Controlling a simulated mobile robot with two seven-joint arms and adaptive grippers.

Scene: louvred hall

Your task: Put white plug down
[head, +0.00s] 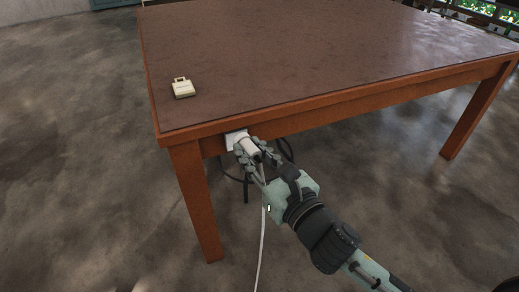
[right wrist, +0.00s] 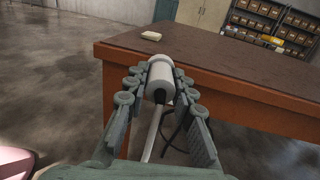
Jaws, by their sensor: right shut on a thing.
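My right gripper (head: 257,157) is at the table's front edge near the left corner, shut on the white plug (head: 246,147). In the right wrist view the plug (right wrist: 160,78) lies between the two fingers, pointing toward the table. A white cable (head: 262,235) hangs from the plug to the floor. My left gripper is not in view.
The brown table (head: 330,50) has an orange-brown frame and legs. A small cream case (head: 183,88) with a handle lies near its left front corner; most of the top is clear. Black cables (head: 287,150) hang beneath. Shelves with boxes (right wrist: 275,22) stand behind.

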